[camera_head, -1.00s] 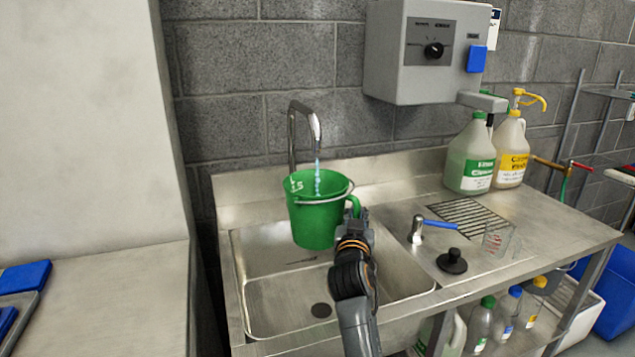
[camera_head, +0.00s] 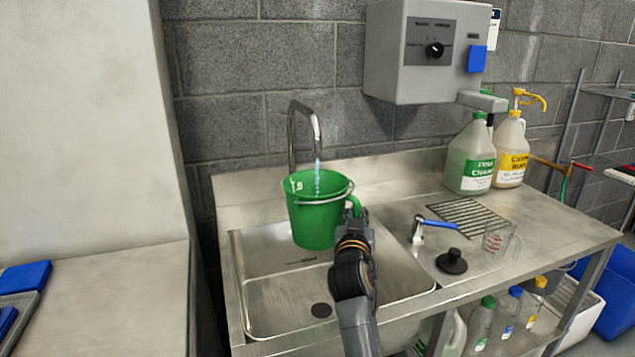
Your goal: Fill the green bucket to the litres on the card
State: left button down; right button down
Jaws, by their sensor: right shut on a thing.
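The green bucket (camera_head: 318,222) hangs upright over the sink basin, under the tap (camera_head: 305,130). A bluish stream of water (camera_head: 317,172) runs from the spout into it. White marks show on its inner wall; the water level inside is too small to tell. My right gripper (camera_head: 355,222) is shut on the bucket's green side handle (camera_head: 354,206). The tap lever with a blue handle (camera_head: 440,225) stands on the counter right of the basin. The card is not clearly readable; a white sheet (camera_head: 494,28) hangs partly hidden behind the dispenser. My left gripper is not in view.
A grey wall dispenser (camera_head: 415,60) with a knob and blue button hangs above. A black plug (camera_head: 452,262), a clear measuring jug (camera_head: 497,240) and a drain grate (camera_head: 462,216) are right of the basin. Two jugs, green-labelled (camera_head: 470,160) and yellow-labelled (camera_head: 511,155), stand behind.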

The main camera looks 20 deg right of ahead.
jog(key=shift+r, duration=0.35)
jog(key=s+d+p, duration=0.7)
jog(key=s+d, duration=0.2)
jog(key=d, duration=0.1)
jog(key=shift+p, duration=0.4)
jog(key=shift+s, duration=0.2)
jog(key=s+a+p, duration=0.1)
jog(key=s+p, duration=0.3)
jog(key=s, duration=1.4)
jog(key=shift+a+p, duration=0.2)
jog(key=shift+p, duration=0.15)
dwell(0.7)
